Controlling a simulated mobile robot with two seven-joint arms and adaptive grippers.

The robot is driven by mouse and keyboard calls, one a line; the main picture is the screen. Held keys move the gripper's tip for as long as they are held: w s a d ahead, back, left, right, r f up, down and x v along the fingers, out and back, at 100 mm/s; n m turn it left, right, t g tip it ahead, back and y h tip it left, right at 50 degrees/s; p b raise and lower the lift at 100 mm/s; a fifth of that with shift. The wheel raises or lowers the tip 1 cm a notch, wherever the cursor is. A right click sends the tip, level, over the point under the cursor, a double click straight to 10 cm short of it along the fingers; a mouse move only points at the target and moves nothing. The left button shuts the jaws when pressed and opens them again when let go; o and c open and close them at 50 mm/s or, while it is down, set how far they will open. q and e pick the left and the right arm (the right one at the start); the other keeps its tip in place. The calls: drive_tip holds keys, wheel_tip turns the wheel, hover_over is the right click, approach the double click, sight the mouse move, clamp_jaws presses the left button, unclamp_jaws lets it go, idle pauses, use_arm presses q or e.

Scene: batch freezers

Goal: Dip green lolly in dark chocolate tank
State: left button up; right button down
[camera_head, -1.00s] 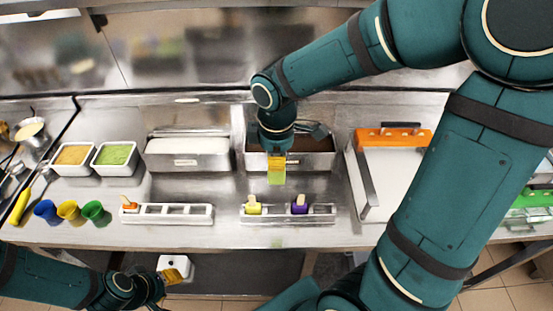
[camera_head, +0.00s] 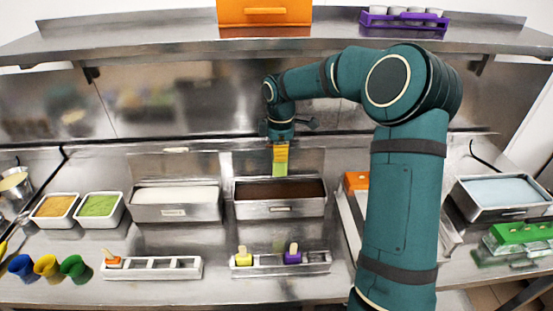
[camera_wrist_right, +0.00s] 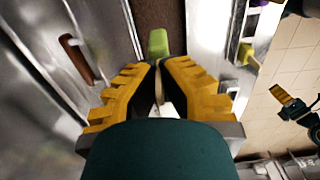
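The dark chocolate tank (camera_head: 280,208) is a steel pan of brown liquid in the middle of the counter. My right gripper (camera_head: 281,150) points down above it in the head view. The green lolly (camera_head: 280,168) hangs below the fingers, apart from the chocolate surface. In the right wrist view, my right gripper (camera_wrist_right: 160,75) is shut on the stick of the green lolly (camera_wrist_right: 158,43), with brown chocolate (camera_wrist_right: 157,12) beyond. My left gripper (camera_wrist_right: 302,100) shows only at the right edge of that view, fingers spread and empty.
A white-filled tank (camera_head: 175,212) stands left of the chocolate tank. A holder (camera_head: 318,262) with yellow and purple lollies is in front. Another holder (camera_head: 180,268) has an orange lolly. An orange-handled lid (camera_head: 356,181) lies right. A shelf (camera_head: 150,50) runs above.

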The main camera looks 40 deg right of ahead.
sight(280, 175)
drive_tip(key=shift+f+b, duration=1.7)
drive_tip(key=shift+f, duration=0.45)
drive_tip(key=shift+f, duration=0.15)
drive_tip(key=shift+f, duration=0.1)
wheel_tip(280, 175, down, 8)
drive_tip(key=b, duration=0.4)
drive_tip(key=shift+r, duration=0.2)
idle(0.5)
idle(0.5)
idle(1.4)
